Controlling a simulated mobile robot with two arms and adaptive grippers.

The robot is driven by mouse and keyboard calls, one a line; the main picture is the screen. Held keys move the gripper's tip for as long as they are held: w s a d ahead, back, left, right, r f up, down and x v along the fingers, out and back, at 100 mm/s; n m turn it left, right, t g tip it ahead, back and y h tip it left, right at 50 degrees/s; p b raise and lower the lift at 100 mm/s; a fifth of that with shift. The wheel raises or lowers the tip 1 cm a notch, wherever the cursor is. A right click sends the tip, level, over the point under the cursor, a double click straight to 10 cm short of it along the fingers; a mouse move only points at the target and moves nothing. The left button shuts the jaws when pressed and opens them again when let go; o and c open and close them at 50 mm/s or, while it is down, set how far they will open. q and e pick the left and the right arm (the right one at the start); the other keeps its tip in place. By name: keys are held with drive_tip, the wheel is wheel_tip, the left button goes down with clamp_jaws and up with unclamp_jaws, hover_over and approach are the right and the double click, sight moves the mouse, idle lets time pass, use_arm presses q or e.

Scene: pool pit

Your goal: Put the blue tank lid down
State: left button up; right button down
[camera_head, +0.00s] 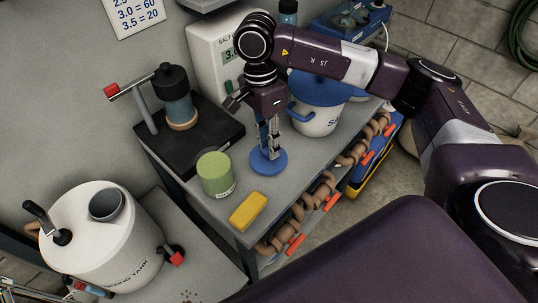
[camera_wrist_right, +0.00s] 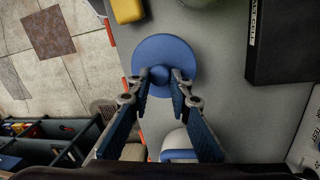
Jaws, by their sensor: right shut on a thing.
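The blue tank lid (camera_head: 268,162) is a round flat disc with a knob in its middle. My right gripper (camera_head: 268,148) points down over it and is shut on the knob. The right wrist view shows the lid (camera_wrist_right: 180,52) level, with the fingers (camera_wrist_right: 158,78) on either side of its knob. The lid is at or just above the grey bench top (camera_head: 212,218); I cannot tell whether it touches. A white tank (camera_head: 105,245) with a grey round opening on top stands at the lower left.
A green jar (camera_head: 215,175) and a yellow sponge (camera_head: 248,211) stand near the lid. A white bucket with a blue lid (camera_head: 315,122) is behind my gripper. A black platform (camera_head: 190,135) holds a pump-like device. Brown hose (camera_head: 325,190) runs along the bench edge.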

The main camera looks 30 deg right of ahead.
sight(269, 159)
drive_tip(key=shift+f, duration=0.55)
drive_tip(key=shift+d+f, duration=0.1)
drive_tip(key=shift+f, duration=0.45)
wheel_tip(269, 159, down, 3)
drive_tip(key=shift+f+p, duration=0.2)
drive_tip(key=shift+p, duration=0.4)
drive_tip(key=shift+f, duration=0.3)
drive_tip(key=c, duration=1.8)
unclamp_jaws()
use_arm(q)
drive_tip(key=shift+w+d+r, duration=0.2)
drive_tip(key=shift+w+r, duration=0.25)
drive_tip(key=shift+r, duration=0.15)
drive_tip(key=shift+a, duration=0.1)
